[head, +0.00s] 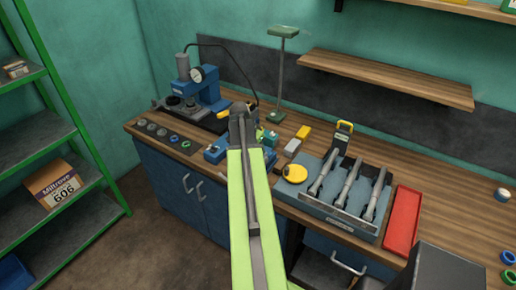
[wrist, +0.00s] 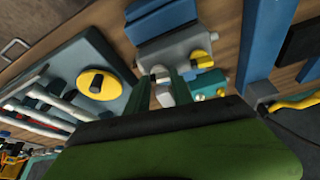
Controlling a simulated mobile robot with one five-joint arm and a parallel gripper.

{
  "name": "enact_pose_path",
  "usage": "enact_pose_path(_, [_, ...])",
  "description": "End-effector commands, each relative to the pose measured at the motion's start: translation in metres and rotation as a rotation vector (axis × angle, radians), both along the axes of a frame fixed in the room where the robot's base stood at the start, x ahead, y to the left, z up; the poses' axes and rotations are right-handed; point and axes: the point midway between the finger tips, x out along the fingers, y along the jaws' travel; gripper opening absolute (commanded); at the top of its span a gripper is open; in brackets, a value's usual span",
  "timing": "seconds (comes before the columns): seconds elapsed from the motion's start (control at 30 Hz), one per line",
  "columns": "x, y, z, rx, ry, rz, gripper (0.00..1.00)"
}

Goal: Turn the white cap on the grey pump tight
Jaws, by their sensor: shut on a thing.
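In the wrist view the grey pump (wrist: 182,46) sits against a blue block, with a yellow round part (wrist: 201,58) on its right side. The white cap (wrist: 160,71) is at the pump's near edge, between the two dark green fingers of my gripper (wrist: 161,77). The fingers are closed on the cap, one on each side. How far the cap is screwed in cannot be seen. In the head view my gripper (head: 242,112) is over the workbench, and my arm hides the pump and cap.
Blue blocks (head: 216,151) flank my arm on the wooden bench. To the right are a yellow disc (head: 294,173), a blue tray (head: 328,207) with several metal rods, and a red tray (head: 402,222). A blue press (head: 203,90) and a lamp (head: 279,75) stand behind.

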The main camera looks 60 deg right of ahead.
Motion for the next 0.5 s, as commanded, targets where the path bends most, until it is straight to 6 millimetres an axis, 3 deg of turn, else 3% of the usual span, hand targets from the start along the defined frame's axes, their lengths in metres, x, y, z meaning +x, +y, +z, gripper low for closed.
enact_pose_path(0.2, [-0.0003,0.0005,-0.0002,0.001,0.001,0.0,0.0])
enact_pose_path(0.23, [-0.0003,0.0005,-0.0002,0.001,0.001,0.0,0.3])
enact_pose_path(0.4, [0.0,0.0004,-0.0002,0.001,0.0,0.0,0.5])
enact_pose_path(0.5, [0.0001,0.0004,-0.0002,0.001,0.0,0.001,0.5])
